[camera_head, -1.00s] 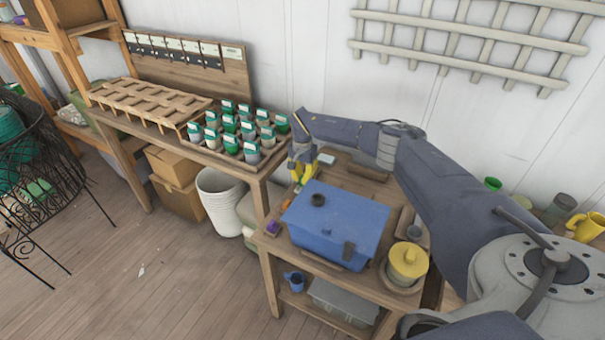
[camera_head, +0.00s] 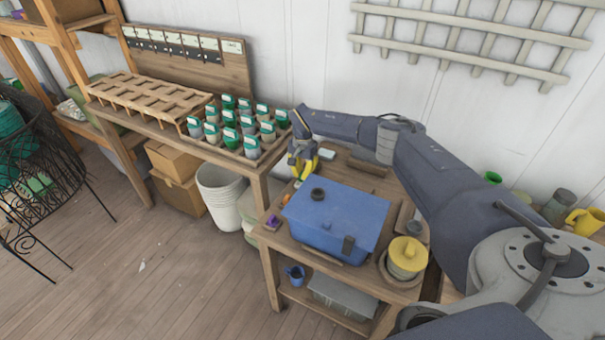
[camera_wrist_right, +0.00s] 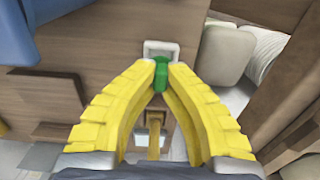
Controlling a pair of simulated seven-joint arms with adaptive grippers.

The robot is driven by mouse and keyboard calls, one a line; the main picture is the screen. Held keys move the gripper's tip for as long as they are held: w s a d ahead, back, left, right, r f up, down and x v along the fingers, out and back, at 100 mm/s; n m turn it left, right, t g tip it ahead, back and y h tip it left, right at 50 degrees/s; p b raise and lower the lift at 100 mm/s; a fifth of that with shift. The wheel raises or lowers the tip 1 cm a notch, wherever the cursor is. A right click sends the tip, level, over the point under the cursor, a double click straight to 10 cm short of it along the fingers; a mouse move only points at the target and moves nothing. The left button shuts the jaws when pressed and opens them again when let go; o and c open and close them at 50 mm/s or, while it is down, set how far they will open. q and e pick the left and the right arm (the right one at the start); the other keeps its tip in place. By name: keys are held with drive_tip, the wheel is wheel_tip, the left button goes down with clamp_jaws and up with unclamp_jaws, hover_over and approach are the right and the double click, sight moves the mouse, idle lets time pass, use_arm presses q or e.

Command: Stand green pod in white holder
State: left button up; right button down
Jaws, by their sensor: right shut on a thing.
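The green pod (camera_wrist_right: 161,75) is between the yellow fingertips of my right gripper (camera_wrist_right: 161,66), which is shut on it. In the right wrist view the white holder (camera_wrist_right: 161,46), a small square with a grey opening, lies just beyond the pod on the wooden table. The pod's far end overlaps the holder's near edge in that view; I cannot tell whether they touch. In the head view my right gripper (camera_head: 301,166) is over the back left of the small table, and the pod and holder are too small to make out. My left gripper is not in view.
A blue box (camera_head: 335,222) stands on the table close to the gripper. A rack of several tagged pods (camera_head: 240,130) is on the bench at left. A yellow lidded pot (camera_head: 407,257) is at front right.

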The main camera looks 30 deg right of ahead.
drive_tip(key=shift+f, duration=1.05)
idle(2.0)
drive_tip(key=c, duration=1.5)
unclamp_jaws()
drive_tip(key=shift+c, duration=0.3)
drive_tip(key=shift+w+d+r, duration=0.1)
drive_tip(key=shift+r, duration=4.4)
